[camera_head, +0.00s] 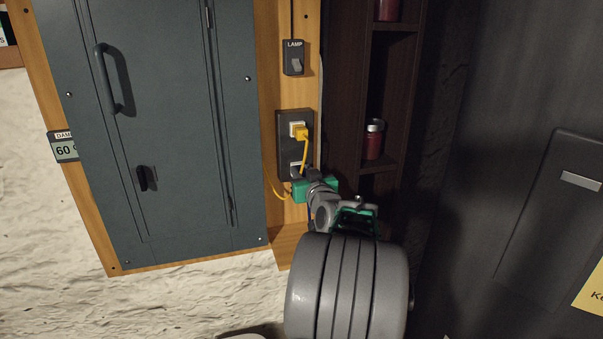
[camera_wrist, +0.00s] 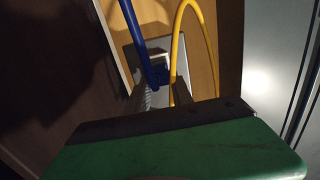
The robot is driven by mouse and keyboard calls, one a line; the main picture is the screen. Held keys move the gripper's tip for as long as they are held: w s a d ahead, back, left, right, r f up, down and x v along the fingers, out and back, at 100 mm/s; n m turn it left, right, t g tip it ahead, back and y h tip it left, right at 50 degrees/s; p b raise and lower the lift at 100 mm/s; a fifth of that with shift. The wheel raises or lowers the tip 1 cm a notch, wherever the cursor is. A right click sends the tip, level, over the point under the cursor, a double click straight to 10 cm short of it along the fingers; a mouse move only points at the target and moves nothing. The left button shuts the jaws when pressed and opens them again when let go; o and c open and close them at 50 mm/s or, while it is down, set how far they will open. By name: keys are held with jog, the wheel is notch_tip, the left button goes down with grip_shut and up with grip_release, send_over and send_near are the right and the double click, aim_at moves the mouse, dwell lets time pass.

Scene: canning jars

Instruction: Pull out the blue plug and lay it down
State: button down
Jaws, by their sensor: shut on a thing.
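The outlet plate (camera_head: 285,125) is dark and fixed to the wooden post. A yellow plug (camera_head: 299,132) sits in its upper socket. My gripper (camera_head: 304,176) is at the lower socket, and its body hides most of it. In the wrist view, my gripper (camera_wrist: 161,90) is shut on the blue plug (camera_wrist: 156,78), of which only a small part shows between the fingers. The blue cable (camera_wrist: 133,30) runs up and left from it. Whether the plug is still seated in the socket, I cannot tell.
The yellow cable (camera_wrist: 181,30) loops close beside my fingers. A lamp switch (camera_head: 294,62) is above the outlet. A grey cabinet (camera_head: 165,110) stands left, and a dark shelf with a red jar (camera_head: 373,142) stands right, near my gripper.

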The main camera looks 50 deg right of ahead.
aim_at(303, 173)
dwell(0.4)
jog(key=shift+b+v, duration=1.15)
jog(key=shift+v, duration=0.3)
jog(key=shift+s+a+f, duration=0.1)
jog(key=shift+s+a, duration=0.2)
jog(key=shift+s, duration=0.25)
